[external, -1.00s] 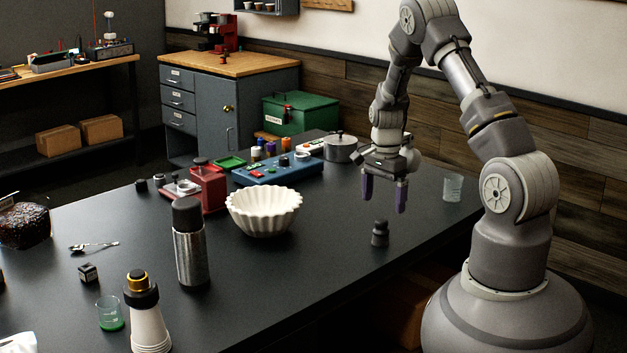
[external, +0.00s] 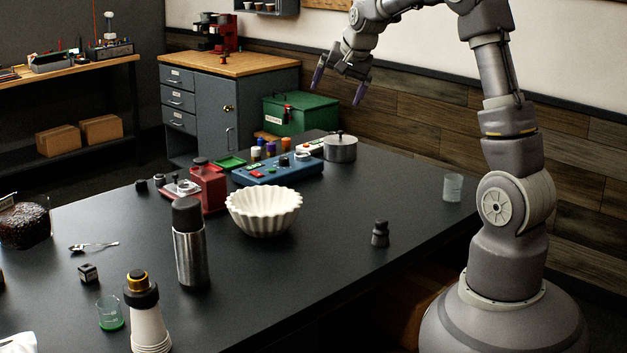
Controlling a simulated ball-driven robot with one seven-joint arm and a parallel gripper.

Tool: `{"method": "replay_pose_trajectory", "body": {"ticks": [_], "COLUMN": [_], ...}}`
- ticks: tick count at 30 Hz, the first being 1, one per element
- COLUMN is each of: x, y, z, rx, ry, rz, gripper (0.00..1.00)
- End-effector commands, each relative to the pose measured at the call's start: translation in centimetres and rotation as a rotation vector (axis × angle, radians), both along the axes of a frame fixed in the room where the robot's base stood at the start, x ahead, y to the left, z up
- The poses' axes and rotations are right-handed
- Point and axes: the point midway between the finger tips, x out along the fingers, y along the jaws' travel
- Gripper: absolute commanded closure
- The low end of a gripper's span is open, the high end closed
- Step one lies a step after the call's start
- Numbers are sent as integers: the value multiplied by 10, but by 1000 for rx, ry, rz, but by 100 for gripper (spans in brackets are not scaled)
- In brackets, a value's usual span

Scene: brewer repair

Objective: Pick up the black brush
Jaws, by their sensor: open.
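A small black object (external: 380,233) with a narrow neck stands upright on the dark table, near its right edge. It may be the black brush, but it is too small to tell for sure, and no other clear brush shows. My gripper (external: 339,86) is open and empty. Its purple-tipped fingers are spread apart, tilted, high above the far side of the table. In the picture it is well above and slightly left of the black object, and it touches nothing.
A white fluted bowl (external: 264,211), a steel flask (external: 190,245) and a red machine (external: 208,187) stand left of the black object. A pot (external: 340,148) and a blue box (external: 277,170) are farther back. A clear glass (external: 453,188) stands at right. Table around the black object is clear.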

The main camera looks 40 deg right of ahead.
Motion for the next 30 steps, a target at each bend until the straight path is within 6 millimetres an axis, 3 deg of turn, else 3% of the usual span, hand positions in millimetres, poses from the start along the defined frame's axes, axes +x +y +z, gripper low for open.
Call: {"method": "replay_pose_trajectory", "body": {"ticks": [2,3,6,9,12,13,16,27,30], "x": [-3,-10,-43,-82,-112,-118,-130,-132,-125], "y": [31,47,80,104,118,121,126,126,124], "z": [49,82,152,203,234,240,253,257,250], "rx": [-129,-203,-380,-528,-629,-649,-689,-695,-694], "ry": [-183,-268,-449,-582,-665,-680,-710,-713,-692], "rz": [178,262,422,522,576,586,605,606,611], "gripper": [0,0,0,0,0,0,23,24,24]}}
